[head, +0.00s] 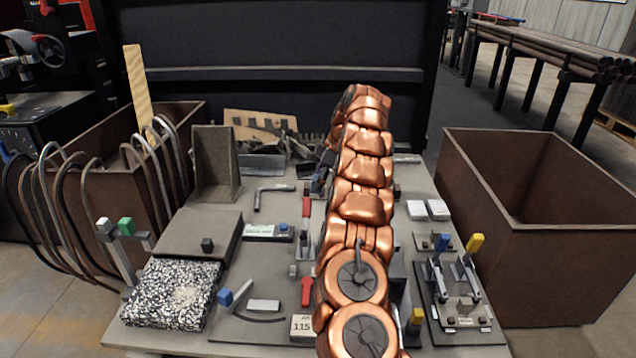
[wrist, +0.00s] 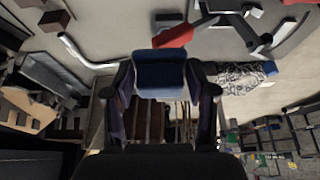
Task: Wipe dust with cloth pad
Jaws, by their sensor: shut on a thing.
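My gripper (wrist: 160,82) is shut on a blue pad (wrist: 158,72), which sits between the two fingertips in the wrist view. I take this to be the cloth pad. In the head view my copper-coloured arm hides most of the gripper and the pad. A black-and-white speckled block (head: 165,295) lies at the front left of the table in the head view. A pale dusty patch (head: 186,294) shows on its top. A speckled surface (wrist: 243,76) also shows right of the pad in the wrist view, apart from it.
The grey table (head: 262,335) is crowded with fixtures and small parts. A plate with clamps (head: 456,290) is at the right. An upright angle block (head: 214,165) stands at the back left. Brown bins flank the table, one at the right (head: 545,250).

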